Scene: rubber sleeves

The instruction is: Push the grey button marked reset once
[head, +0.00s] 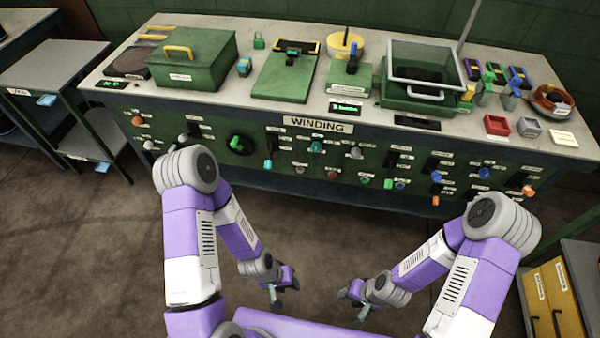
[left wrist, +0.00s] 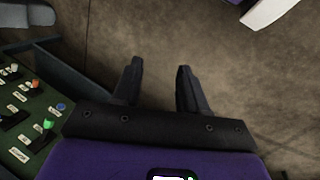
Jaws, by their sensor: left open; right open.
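The green front panel (head: 215,135) under the bench top carries several knobs, levers and buttons with small white labels. I cannot read which label says reset. My left gripper (head: 275,297) hangs low in front of the panel, open and empty. It also shows in the left wrist view (left wrist: 158,78), over bare floor. My right gripper (head: 360,310) is also low and apart from the panel, open and empty.
The bench top (head: 230,103) holds a green lidded box (head: 195,65), a clear-lidded box (head: 425,65) and small red and grey bins (head: 497,125). A side shelf (head: 55,70) stands left, a cabinet with yellow binders (head: 555,300) lower right. The floor before the panel is clear.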

